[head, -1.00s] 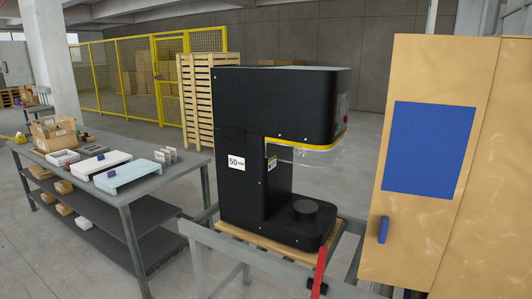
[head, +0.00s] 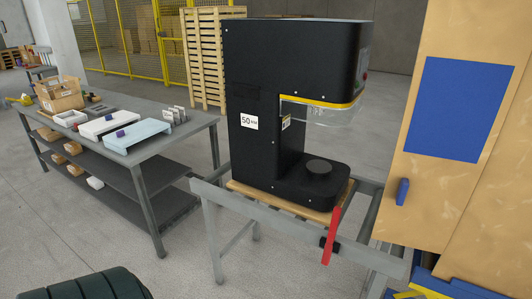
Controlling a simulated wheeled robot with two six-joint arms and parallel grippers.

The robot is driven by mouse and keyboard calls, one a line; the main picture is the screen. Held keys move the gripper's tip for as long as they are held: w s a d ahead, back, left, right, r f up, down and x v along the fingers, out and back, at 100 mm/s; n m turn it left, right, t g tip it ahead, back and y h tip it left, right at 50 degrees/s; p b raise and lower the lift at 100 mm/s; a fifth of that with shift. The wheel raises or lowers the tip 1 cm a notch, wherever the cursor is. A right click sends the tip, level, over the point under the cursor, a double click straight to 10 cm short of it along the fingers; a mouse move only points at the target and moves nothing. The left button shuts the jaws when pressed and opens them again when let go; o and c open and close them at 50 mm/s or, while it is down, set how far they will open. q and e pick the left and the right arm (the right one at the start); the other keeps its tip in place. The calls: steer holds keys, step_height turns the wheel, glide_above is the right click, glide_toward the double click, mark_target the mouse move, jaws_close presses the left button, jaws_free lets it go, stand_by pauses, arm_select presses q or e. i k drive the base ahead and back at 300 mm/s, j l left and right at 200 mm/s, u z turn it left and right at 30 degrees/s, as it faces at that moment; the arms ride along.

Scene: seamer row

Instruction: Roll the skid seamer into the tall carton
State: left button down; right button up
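The skid seamer is a black C-shaped machine (head: 252,120) with a yellow stripe and a "50 kg" label. It stands upright on a wooden skid board (head: 262,197), which rests on a grey metal roller frame (head: 214,196). Neither gripper is in view.
Yellow mesh fencing (head: 130,42) and stacked pallets (head: 205,55) stand behind. Blue and yellow pieces (head: 440,287) lie at the bottom right. Grey floor is clear between bench and frame.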

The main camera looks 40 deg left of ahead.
mark_target(282, 75)
steer(key=j+z, duration=0.15)
steer(key=j, duration=0.35)
steer(key=k+j+z, duration=0.1)
steer(key=j, duration=0.4)
steer(key=j+z, duration=0.15)
steer(key=j, duration=0.35)
steer(key=k+j+z, duration=0.1)
steer(key=j, duration=0.35)
steer(key=k+j+z, duration=0.15)
steer(key=j, duration=0.35)
